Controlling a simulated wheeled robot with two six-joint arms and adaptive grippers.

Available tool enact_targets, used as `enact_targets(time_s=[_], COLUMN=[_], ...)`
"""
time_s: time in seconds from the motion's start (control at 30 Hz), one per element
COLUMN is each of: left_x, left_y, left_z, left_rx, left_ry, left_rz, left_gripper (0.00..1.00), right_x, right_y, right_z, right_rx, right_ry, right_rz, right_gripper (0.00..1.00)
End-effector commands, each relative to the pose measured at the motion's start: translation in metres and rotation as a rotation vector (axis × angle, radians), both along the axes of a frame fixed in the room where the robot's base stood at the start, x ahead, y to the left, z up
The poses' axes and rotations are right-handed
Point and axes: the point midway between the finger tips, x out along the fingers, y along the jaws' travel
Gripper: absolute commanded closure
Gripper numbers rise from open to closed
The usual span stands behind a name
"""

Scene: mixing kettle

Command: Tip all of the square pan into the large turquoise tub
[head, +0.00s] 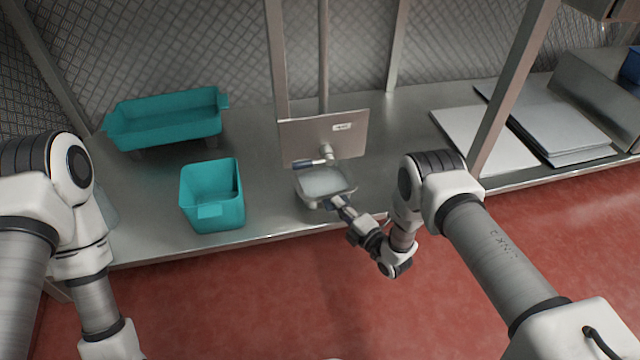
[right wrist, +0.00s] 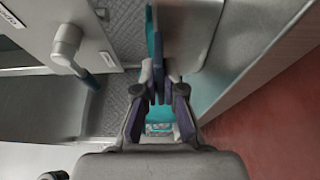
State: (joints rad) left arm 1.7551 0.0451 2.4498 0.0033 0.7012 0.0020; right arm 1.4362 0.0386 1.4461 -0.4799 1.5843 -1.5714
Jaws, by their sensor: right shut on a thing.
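The square pan (head: 323,183) is a pale grey, see-through-looking pan near the counter's front edge, below the kettle's outlet. It looks level, with a pale surface inside; I cannot tell whether it touches the counter. My right gripper (head: 340,203) is shut on its near rim; in the right wrist view the closed fingers (right wrist: 161,84) show, with a grey wall just beyond them. The large turquoise tub (head: 166,120) is wide and stands at the back left, apart from the pan. My left arm is at the left edge; its gripper is out of frame.
A smaller, deeper turquoise tub (head: 212,197) stands between the large tub and the pan. A grey metal panel (head: 324,136) with a blue-handled valve (head: 312,163) rises behind the pan. Metal posts (head: 514,85) and flat sheets (head: 550,125) are at right.

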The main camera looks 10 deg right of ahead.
Motion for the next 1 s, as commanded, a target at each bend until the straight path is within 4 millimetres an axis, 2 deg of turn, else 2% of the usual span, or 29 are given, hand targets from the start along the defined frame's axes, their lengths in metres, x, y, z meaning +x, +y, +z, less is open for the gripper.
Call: enact_targets(time_s=[0.53, 1.0], left_x=[0.000, 0.002], left_y=[0.000, 0.001], left_z=[0.053, 0.058], left_rx=[0.000, 0.004], left_ry=[0.000, -0.002], left_rz=[0.000, -0.009], left_gripper=[1.00, 1.00], right_x=[0.001, 0.000], right_y=[0.000, -0.002], right_z=[0.059, 0.061], right_rx=[0.000, -0.001], right_ry=[-0.003, -0.003], right_rz=[0.000, -0.007], right_gripper=[1.00, 1.00])
